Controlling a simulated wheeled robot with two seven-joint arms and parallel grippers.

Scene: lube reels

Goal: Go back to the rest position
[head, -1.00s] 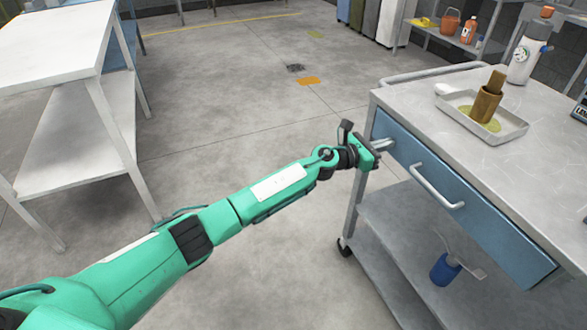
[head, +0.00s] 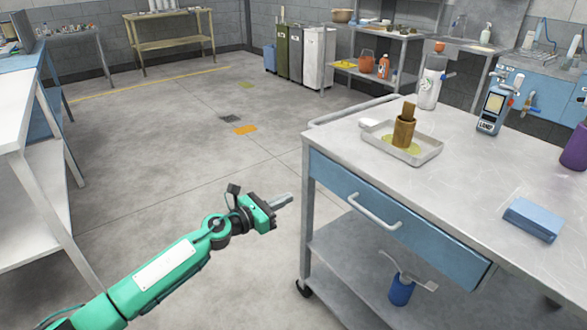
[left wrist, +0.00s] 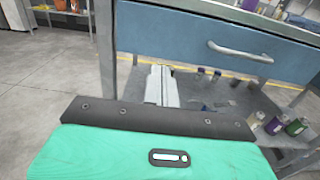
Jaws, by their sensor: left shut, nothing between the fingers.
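My left gripper (head: 282,200) is shut and empty. In the head view it hangs in free air over the floor, left of the cart's front left leg and apart from the cart. In the left wrist view its fingers (left wrist: 161,87) point toward the lower part of the cart, below the blue drawer (left wrist: 205,42). The drawer (head: 372,205) is closed and has a metal handle (head: 366,213). My right gripper does not show.
The cart top (head: 470,165) holds a tray (head: 425,157) with a brown cylinder (head: 404,131), a white bottle (head: 430,88), a meter (head: 494,103) and a blue block (head: 533,219). A white table (head: 20,130) stands at left. Open floor (head: 170,160) lies between.

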